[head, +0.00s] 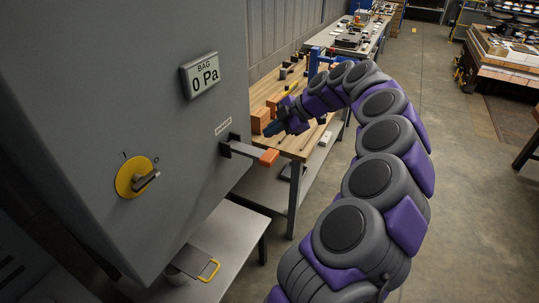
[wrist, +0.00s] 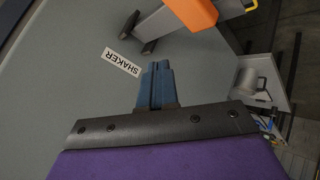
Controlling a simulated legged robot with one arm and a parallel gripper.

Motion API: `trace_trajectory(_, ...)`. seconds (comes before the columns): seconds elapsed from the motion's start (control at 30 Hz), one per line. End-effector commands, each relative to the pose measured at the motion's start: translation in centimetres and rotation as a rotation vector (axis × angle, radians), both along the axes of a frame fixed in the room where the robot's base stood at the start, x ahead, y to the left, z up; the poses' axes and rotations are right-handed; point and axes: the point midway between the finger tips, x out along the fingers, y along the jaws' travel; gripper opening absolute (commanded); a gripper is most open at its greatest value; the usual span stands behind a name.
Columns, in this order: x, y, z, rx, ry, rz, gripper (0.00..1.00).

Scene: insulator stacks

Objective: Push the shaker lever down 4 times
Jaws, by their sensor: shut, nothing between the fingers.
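The shaker lever (head: 248,151) sticks out from the side of the grey cabinet (head: 110,100). My gripper (head: 270,129) is shut and empty. It is above and beyond the lever's orange end in the head view. In the wrist view its blue fingers (wrist: 156,75) are apart from the lever.
A wooden workbench (head: 310,138) with tools stands behind my gripper. Open floor lies to the right.

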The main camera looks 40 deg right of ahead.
Motion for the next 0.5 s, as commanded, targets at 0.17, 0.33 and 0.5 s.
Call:
trace_trajectory(0.17, 0.0, 0.0, 0.2, 0.035, 0.024, -0.042, 0.00)
trace_trajectory(0.33, 0.1, -0.1, 0.7, 0.166, 0.113, -0.199, 0.00)
trace_trajectory(0.5, 0.2, 0.0, 1.2, 0.355, 0.245, -0.423, 0.00)
